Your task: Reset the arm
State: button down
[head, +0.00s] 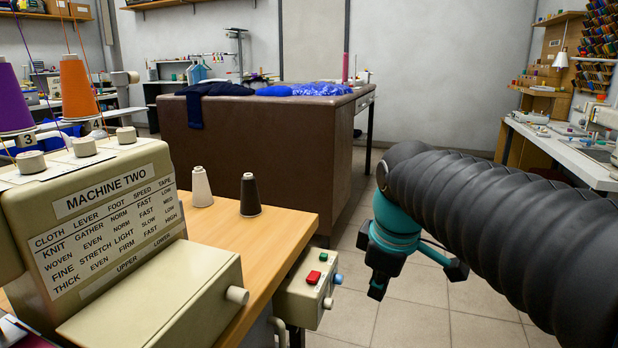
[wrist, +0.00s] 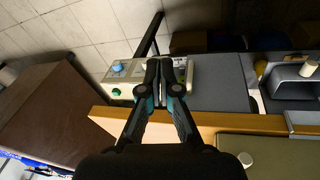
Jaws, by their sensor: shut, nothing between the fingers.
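My arm reaches in from the right of the head view, in a black ribbed sleeve with a teal wrist. My gripper (head: 377,288) points down over the tiled floor, to the right of the sewing table's corner. In the wrist view my gripper (wrist: 160,66) is shut, with its dark fingertips together and nothing between them. In that view the fingertips overlap a pale control box (wrist: 124,70); I cannot tell the gap between them. The head view shows this control box (head: 306,290) with red and green buttons at the table's edge, apart from my gripper.
Machine Two (head: 110,225) stands on the wooden table (head: 235,228) at left, with a white cone (head: 202,187) and a dark cone (head: 250,195) behind it. A brown table (head: 260,150) with blue cloth stands beyond. Clear floor (head: 430,320) lies below my arm. A workbench (head: 565,150) is at right.

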jog(key=s+d+f+m+t, duration=0.1)
jog(key=s+d+f+m, duration=0.1)
jog(key=s+f+m, duration=0.2)
jog(key=s+d+f+m+t, duration=0.1)
jog(key=s+d+f+m, duration=0.1)
jog(key=s+f+m, duration=0.2)
jog(key=s+m, duration=0.3)
jog(key=s, duration=0.1)
jog(key=shift+s+d+f+m, duration=0.2)
jog(key=shift+s+d+m, duration=0.05)
jog(key=shift+s+m, duration=0.15)
